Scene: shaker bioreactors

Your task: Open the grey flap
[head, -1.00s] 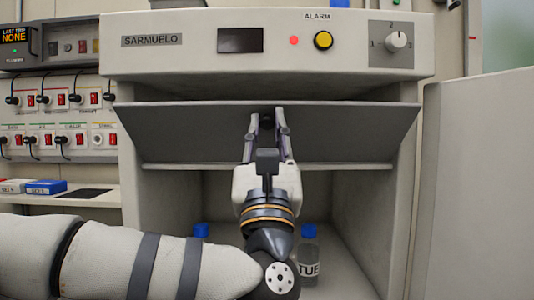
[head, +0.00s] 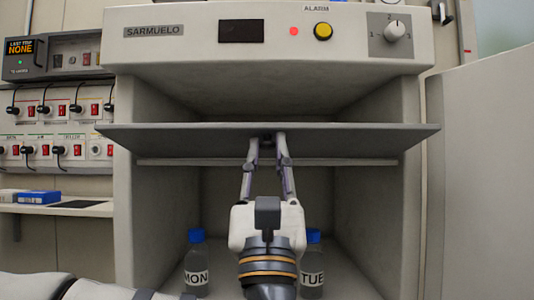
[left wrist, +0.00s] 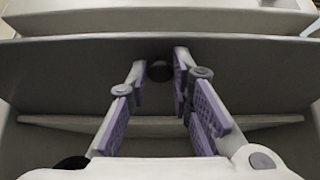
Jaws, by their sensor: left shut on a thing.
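The grey flap (head: 360,140) spans the front of the SARMUELO cabinet (head: 180,75) below its control panel. It shows as a thin, nearly edge-on plate, wider at its near edge, with a dark gap above it. A small dark knob (head: 267,137) sits at its middle. My left gripper (head: 267,143) reaches up from below, with its two fingers on either side of the knob, shut on it. In the left wrist view the flap (left wrist: 70,75) fills the width, and the round knob (left wrist: 160,70) shows between the fingertips. My right gripper is out of view.
Below the flap, the cabinet holds a MON bottle (head: 195,263) and a TUE bottle (head: 312,265), both blue-capped, on either side of my left gripper. A pale panel (head: 485,180) stands close on the right. A blue box (head: 38,197) lies on the left shelf.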

